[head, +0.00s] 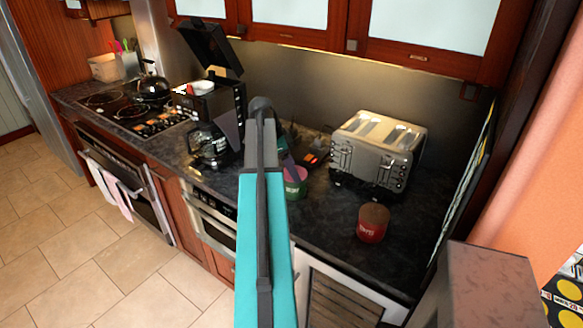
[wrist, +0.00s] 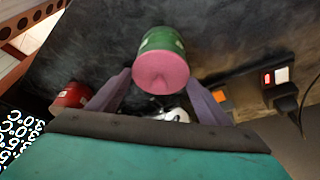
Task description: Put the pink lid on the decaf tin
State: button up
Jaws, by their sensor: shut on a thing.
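The pink lid (wrist: 162,72) lies between my two purple fingertips in the wrist view, and my gripper (wrist: 159,80) is shut on it. A green tin (wrist: 163,40) is directly behind the lid, lined up with it; I cannot tell whether they touch. In the head view the green tin (head: 295,189) stands on the counter just beyond my arm, with a bit of pink at its top. My gripper (head: 287,166) is partly hidden there by my teal arm. The green tin's label is too small to read.
A red tin (head: 372,224) with a brown top stands to the right, and also shows in the wrist view (wrist: 72,96). A toaster (head: 378,150) stands behind it. A coffee maker (head: 215,120) is at left. A socket strip (wrist: 250,92) lies right of the green tin.

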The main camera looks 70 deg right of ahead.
dwell(0.4)
jog(key=o, duration=1.3)
jog(key=shift+r+p, duration=1.65)
jog(key=shift+r, duration=1.8)
jog(key=shift+w, duration=0.1)
